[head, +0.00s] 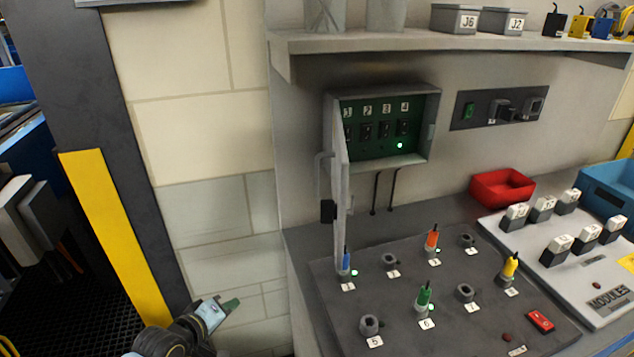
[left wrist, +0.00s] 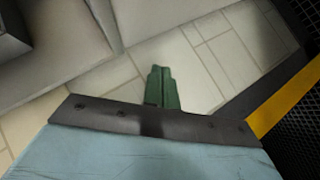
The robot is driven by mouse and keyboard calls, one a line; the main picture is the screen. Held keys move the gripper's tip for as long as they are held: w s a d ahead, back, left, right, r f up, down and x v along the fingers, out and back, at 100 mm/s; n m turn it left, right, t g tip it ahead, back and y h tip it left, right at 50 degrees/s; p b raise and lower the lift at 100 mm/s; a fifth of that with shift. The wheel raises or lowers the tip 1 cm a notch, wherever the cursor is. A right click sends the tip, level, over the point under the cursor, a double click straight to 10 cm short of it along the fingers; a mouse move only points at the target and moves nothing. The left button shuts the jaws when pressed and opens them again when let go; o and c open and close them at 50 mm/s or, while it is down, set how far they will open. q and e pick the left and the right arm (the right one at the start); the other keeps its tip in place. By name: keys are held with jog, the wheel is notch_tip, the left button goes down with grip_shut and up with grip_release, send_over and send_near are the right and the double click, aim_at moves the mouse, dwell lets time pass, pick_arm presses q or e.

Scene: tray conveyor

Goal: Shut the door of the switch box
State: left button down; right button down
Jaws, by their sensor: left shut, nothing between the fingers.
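The switch box (head: 432,133) is a grey box on the back wall with a green panel inside, bearing several numbered black switches and a lit green lamp. Its door (head: 342,205) is hinged on the left and stands open, swung out toward me and seen nearly edge-on. A dark latch or handle (head: 328,211) sits low on the door. My left gripper (head: 231,305) is at the lower left, in front of the tiled wall, apart from the door and lower than it. Its green fingers (left wrist: 162,88) are shut and empty in the left wrist view. My right gripper is not in view.
Below the box, a dark panel (head: 390,305) carries several sockets and coloured plugs. A red bin (head: 503,186), a white modules board (head: 600,293) and a blue bin (head: 606,185) stand right. A shelf (head: 440,45) juts out above. A yellow-striped post (head: 110,240) stands left.

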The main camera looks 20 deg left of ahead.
pick_arm(q)
jog(key=w+d+r+n+t+h, duration=0.1)
jog(key=d+r, duration=0.1)
jog(key=r, duration=0.6)
jog(key=w+d+r+n+t+h, duration=0.1)
jog(key=d+r+t, duration=0.1)
jog(key=r, duration=0.6)
jog(key=h+p, duration=0.1)
jog(key=h, duration=0.4)
send_near(318, 175)
jog(key=shift+t, duration=0.3)
jog(key=x, duration=0.2)
jog(key=p+x, duration=0.1)
jog(key=x, duration=0.1)
jog(key=shift+w+d+f, duration=0.2)
jog(key=shift+w+d, duration=0.1)
jog(key=d, duration=0.3)
jog(key=shift+w+d+f+p, duration=0.1)
jog(key=shift+w+d+p, duration=0.2)
jog(key=shift+w+p, duration=0.1)
